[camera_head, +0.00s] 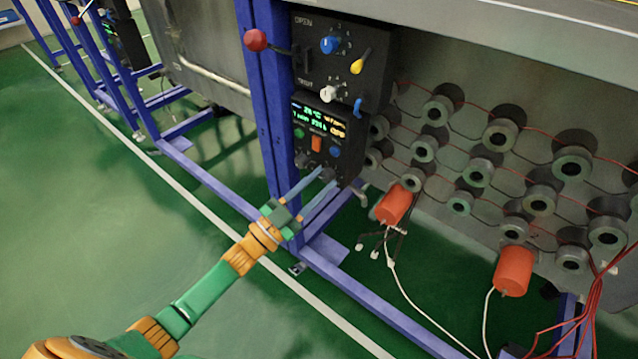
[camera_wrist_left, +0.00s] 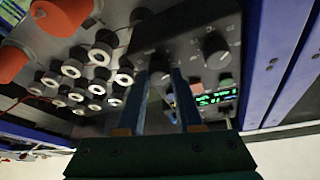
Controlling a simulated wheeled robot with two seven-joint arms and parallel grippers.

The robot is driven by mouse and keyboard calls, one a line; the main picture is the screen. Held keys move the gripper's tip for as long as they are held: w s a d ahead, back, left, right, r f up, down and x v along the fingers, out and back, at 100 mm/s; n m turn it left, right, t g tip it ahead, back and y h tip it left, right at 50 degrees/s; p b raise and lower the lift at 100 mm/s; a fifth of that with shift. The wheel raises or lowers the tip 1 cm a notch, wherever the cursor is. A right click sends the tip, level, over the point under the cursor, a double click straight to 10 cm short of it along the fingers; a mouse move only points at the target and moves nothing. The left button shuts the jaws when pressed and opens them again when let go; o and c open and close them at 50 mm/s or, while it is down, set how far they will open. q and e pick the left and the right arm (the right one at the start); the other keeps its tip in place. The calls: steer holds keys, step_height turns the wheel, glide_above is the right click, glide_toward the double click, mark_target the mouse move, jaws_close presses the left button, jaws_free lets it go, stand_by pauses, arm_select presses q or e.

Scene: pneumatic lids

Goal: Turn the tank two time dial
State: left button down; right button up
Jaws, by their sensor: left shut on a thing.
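The control panel (camera_head: 318,125) with a lit green and yellow display is on the blue frame in the head view. Two dark dials sit on its lower edge, a left one (camera_head: 302,160) and a right one (camera_head: 327,173). My left gripper (camera_head: 325,177) reaches up from the lower left, its blue fingers shut on the right dial, which they partly hide. The wrist view shows the held dial (camera_wrist_left: 160,79) between the fingertips and another dial (camera_wrist_left: 215,49) to its right. The dials' labels are too small to read. My right gripper is not in view.
Above the display is a second dark box with a blue knob (camera_head: 330,45), a yellow lever (camera_head: 360,60) and a white knob (camera_head: 329,92). A red ball handle (camera_head: 255,40) sticks out at left. Orange cylinders (camera_head: 394,205) and cables are at right. Green floor lies open at left.

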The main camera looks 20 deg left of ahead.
arm_select(q)
steer(key=m+g+h, duration=0.1)
steer(key=m, duration=0.2)
steer(key=shift+r+m, duration=0.1)
steer(key=shift+m, duration=0.2)
steer(key=shift+a+m+g+p, duration=0.1)
steer(key=shift+m+g+p, duration=0.2)
steer(key=shift+m, duration=0.2)
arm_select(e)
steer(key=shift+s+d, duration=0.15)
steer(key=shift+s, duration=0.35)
arm_select(q)
steer(key=shift+m, duration=0.3)
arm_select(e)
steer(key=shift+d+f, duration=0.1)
arm_select(q)
steer(key=c, duration=0.6)
jaws_free()
steer(key=shift+o, duration=0.2)
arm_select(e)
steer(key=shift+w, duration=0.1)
